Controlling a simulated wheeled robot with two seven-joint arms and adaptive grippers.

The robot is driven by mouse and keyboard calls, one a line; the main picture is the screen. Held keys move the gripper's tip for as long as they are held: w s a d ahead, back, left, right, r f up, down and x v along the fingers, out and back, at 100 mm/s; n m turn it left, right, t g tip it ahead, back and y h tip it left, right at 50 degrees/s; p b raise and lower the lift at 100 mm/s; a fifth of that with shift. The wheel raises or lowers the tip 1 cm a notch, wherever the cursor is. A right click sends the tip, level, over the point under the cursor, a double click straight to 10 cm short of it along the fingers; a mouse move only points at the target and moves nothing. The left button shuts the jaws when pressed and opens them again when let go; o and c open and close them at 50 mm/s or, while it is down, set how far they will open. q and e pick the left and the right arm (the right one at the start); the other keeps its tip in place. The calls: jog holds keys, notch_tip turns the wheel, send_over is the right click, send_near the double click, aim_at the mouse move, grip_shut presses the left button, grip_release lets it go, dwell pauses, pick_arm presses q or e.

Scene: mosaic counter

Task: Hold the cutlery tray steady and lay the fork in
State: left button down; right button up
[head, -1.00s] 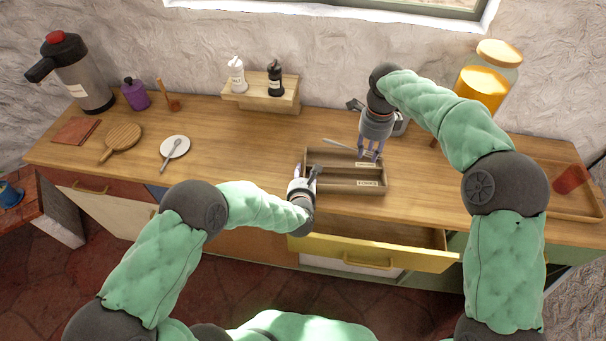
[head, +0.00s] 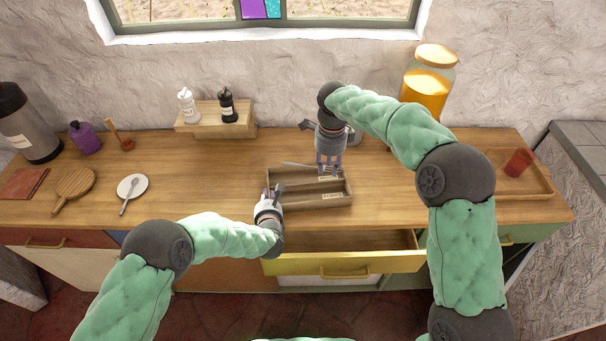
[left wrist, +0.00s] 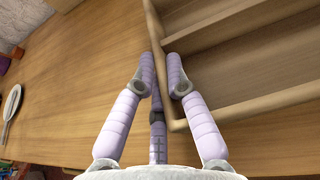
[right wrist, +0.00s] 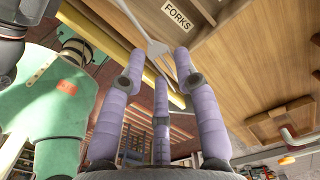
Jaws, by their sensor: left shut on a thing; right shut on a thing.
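The wooden cutlery tray (head: 349,188) lies on the counter above the open drawer, with long compartments. A FORKS label shows on its front wall in the head view and also in the right wrist view. My left gripper (head: 278,190) is shut on the tray's left wall; that wall runs between its fingers in the left wrist view (left wrist: 158,60). My right gripper (head: 328,171) is shut on the silver fork (right wrist: 154,42), over the tray's back side. The fork (head: 299,166) points left from the fingers, near the tray's back edge; its exact height is unclear.
The yellow drawer (head: 345,263) stands open below the tray. A shelf with bottles (head: 215,122) is behind it on the left. A saucer with a spoon (head: 132,186) lies left. A wooden tray with a red cup (head: 518,163) stands right.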

aim_at(328, 168)
jog(key=shift+w+d+f+n, duration=0.15)
jog(key=shift+f+n, duration=0.35)
jog(key=shift+f, duration=0.55)
jog(key=shift+w+a+f+n, duration=0.1)
jog(key=shift+f+n, duration=0.4)
jog(key=shift+f, duration=3.35)
jog(key=o, duration=1.1)
jog(key=shift+c, duration=0.2)
notch_tip(328, 168, up, 12)
